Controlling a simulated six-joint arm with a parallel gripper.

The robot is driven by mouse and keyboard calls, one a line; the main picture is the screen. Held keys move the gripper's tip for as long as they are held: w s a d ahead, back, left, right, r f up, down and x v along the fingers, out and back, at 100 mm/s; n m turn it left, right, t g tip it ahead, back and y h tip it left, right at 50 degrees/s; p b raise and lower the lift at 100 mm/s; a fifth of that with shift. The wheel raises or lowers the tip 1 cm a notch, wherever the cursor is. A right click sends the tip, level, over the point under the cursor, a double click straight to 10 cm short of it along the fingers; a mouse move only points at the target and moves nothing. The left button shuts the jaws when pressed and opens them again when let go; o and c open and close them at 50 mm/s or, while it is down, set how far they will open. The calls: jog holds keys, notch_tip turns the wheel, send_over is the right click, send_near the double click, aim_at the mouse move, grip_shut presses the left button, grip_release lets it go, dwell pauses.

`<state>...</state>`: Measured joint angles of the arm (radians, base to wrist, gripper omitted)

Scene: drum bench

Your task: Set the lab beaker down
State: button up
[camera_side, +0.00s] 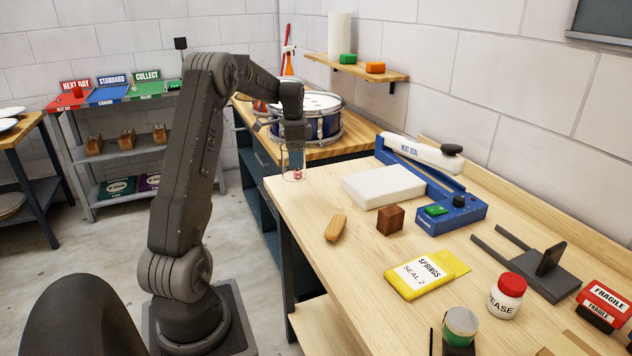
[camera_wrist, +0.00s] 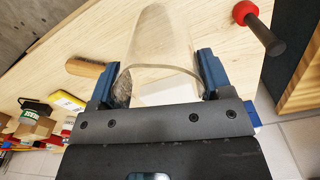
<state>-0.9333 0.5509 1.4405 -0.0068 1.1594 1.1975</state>
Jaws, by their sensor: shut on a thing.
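The lab beaker is clear glass. In the side view, the beaker (camera_side: 287,174) shows as a faint outline at the bench's far left corner, below my gripper (camera_side: 294,158). In the wrist view, the beaker (camera_wrist: 160,45) stretches away between the two blue fingers of my gripper (camera_wrist: 160,82), its curved rim near the palm. The fingers are shut on opposite sides of it. The pale wooden bench (camera_side: 310,205) shows through the glass. I cannot tell whether the beaker's base touches the bench.
A red-headed tool with a dark handle (camera_wrist: 260,29) is close beside the beaker. A drum (camera_side: 320,122) sits behind. The bench's left edge is close.

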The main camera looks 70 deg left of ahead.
jog(key=shift+w+d+f, duration=0.3)
jog(key=shift+w+f, duration=0.65)
jog(key=shift+f, duration=0.3)
jog(key=shift+w+d+f, duration=0.3)
jog(key=shift+w+f, duration=0.7)
jog(key=shift+f, duration=0.3)
jog(key=shift+w+d+f, duration=0.3)
jog(key=shift+w+f, duration=0.65)
jog(key=shift+f, duration=0.3)
jog(key=shift+f, duration=0.2)
jog(key=o, duration=0.9)
jog(key=shift+o, duration=0.2)
